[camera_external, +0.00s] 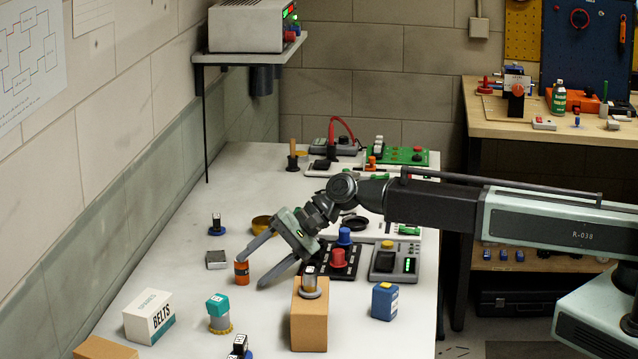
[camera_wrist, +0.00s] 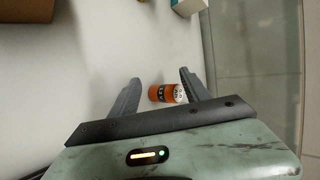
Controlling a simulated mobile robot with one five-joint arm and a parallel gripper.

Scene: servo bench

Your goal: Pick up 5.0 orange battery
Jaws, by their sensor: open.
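The orange battery (camera_external: 242,272) is a small orange cylinder with a dark band, standing on the white bench left of the middle. In the wrist view the orange battery (camera_wrist: 167,94) shows between my two fingers, nearer the right one, with its pale end facing right. My gripper (camera_external: 251,268) reaches down from the right with its fingers spread, one on each side of the battery in the picture. In the wrist view my gripper (camera_wrist: 160,78) is open. I cannot tell whether a finger touches the battery.
A tan block (camera_external: 310,318) stands close to the right finger. The BELTS box (camera_external: 148,316), a teal-capped part (camera_external: 218,312) and a grey block (camera_external: 216,259) stand nearby. A black panel with red and blue knobs (camera_external: 345,268) lies behind the gripper. The wall borders the bench at left.

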